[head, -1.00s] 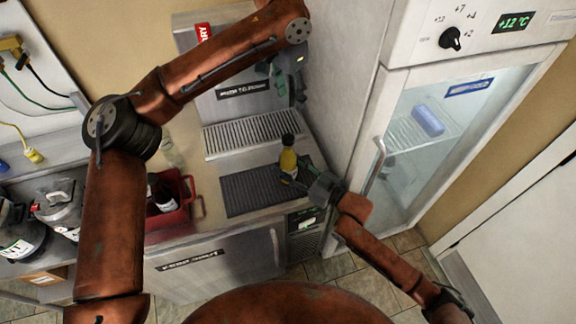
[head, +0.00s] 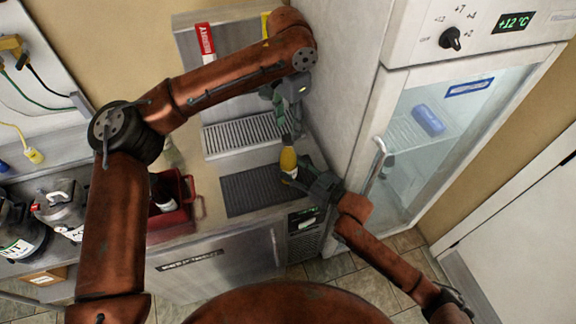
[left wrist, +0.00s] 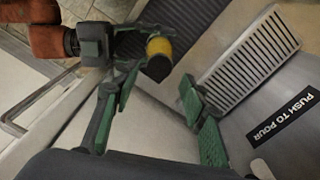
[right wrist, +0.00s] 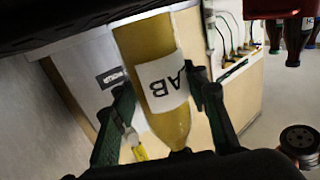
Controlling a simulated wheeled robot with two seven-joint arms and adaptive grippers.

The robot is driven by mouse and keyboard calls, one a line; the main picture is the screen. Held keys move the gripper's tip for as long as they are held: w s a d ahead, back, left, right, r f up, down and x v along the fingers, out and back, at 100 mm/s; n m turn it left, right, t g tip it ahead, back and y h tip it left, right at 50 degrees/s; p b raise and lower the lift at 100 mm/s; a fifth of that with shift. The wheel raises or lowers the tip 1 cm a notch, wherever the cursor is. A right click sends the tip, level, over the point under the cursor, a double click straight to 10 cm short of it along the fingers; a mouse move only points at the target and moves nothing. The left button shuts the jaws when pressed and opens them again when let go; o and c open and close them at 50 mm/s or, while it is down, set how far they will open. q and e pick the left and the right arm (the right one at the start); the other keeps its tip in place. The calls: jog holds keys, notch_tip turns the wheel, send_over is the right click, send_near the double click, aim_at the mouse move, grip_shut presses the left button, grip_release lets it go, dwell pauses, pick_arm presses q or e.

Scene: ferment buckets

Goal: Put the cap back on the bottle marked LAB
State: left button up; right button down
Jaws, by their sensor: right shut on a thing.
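The yellow bottle (head: 288,161) has a dark top end; I cannot tell whether that is a cap. Its white label (right wrist: 162,86) shows the letters AB, with the rest out of sight. My right gripper (head: 297,178) is shut on the bottle near the right end of the dark mat. In the right wrist view the bottle (right wrist: 148,50) lies between the fingers, its narrow end toward the gripper. My left gripper (head: 289,124) is just above the bottle. In the left wrist view it is open and empty (left wrist: 160,104), with the bottle's dark end (left wrist: 157,67) beyond the fingers.
The dark mat (head: 245,192) and a drip grille (head: 232,138) lie on the counter. A red crate (head: 170,220) with a dark bottle stands to the left. The fridge (head: 345,110) closes off the right side.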

aim_at(288, 138)
pick_arm(q)
jog(key=shift+f, duration=2.05)
grip_shut()
jog(key=shift+m, duration=1)
jog(key=shift+o, duration=0.8)
grip_release()
notch_tip(288, 138, up, 12)
pick_arm(e)
jog(key=c, duration=1.1)
grip_release()
